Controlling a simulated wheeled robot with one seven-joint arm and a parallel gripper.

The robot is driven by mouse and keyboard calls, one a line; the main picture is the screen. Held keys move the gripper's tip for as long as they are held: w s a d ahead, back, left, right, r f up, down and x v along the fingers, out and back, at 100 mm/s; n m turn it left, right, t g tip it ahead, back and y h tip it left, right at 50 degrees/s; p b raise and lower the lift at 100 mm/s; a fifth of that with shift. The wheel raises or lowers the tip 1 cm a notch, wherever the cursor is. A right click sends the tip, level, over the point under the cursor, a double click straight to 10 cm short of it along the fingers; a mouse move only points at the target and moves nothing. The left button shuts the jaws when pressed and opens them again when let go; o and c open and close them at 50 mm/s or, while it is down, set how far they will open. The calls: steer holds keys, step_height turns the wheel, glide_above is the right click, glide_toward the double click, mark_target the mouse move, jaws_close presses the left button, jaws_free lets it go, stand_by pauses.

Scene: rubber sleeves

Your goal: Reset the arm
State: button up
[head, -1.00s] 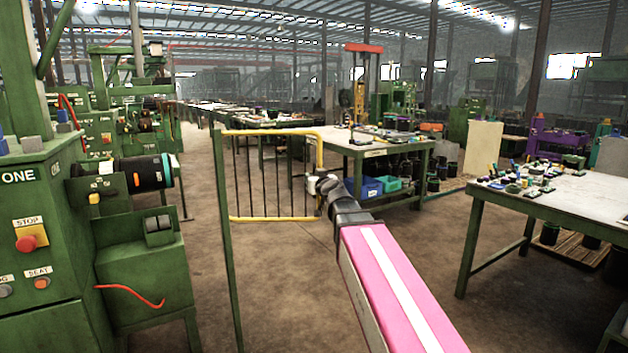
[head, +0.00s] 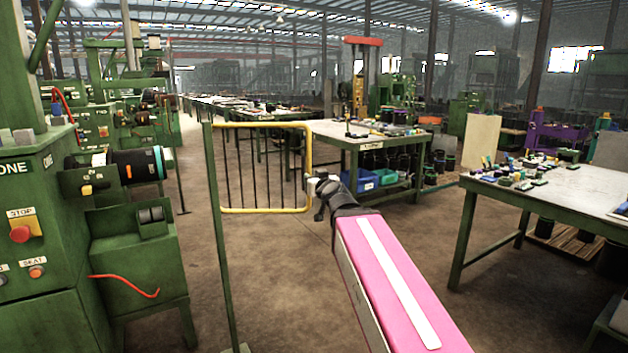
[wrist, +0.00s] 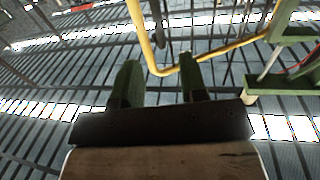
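My arm, with a pink, white-striped link, reaches forward in the head view. It ends in my gripper (head: 318,192), in front of the right end of a yellow-railed gate (head: 262,210); I cannot tell whether they touch. In the wrist view my gripper (wrist: 160,80) has two dark green fingers set apart, with no object seen between them. A yellow rail (wrist: 150,52) crosses the view beyond the fingertips.
Green machines (head: 40,240) line the left side, one with a black roller sticking out. A workbench (head: 375,137) stands behind the gate and another table (head: 560,195) at right, both with small parts. Brown floor (head: 290,290) between is open.

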steer(key=shift+f, duration=0.1)
steer(key=s+d+f+g+h, duration=0.15)
steer(key=f+g, duration=0.35)
steer(key=f, duration=0.8)
steer(key=s+d+f+g+y, duration=0.1)
steer(key=s+f+g, duration=0.25)
steer(key=f, duration=0.85)
steer(key=s+d+f+m+g+h, duration=0.1)
steer(key=s+d+f+g, duration=0.1)
steer(key=s+f+g, duration=0.1)
steer(key=s+d+f+m+g+h, duration=0.1)
steer(key=s+d+f+g+h, duration=0.1)
steer(key=f, duration=0.6)
steer(key=s+d+f+m+g+h, duration=0.1)
steer(key=s+d+f+g, duration=0.2)
steer(key=s+f, duration=0.3)
steer(key=shift+s+d+g+h, duration=0.35)
steer(key=shift+d, duration=0.1)
steer(key=shift+w, duration=0.1)
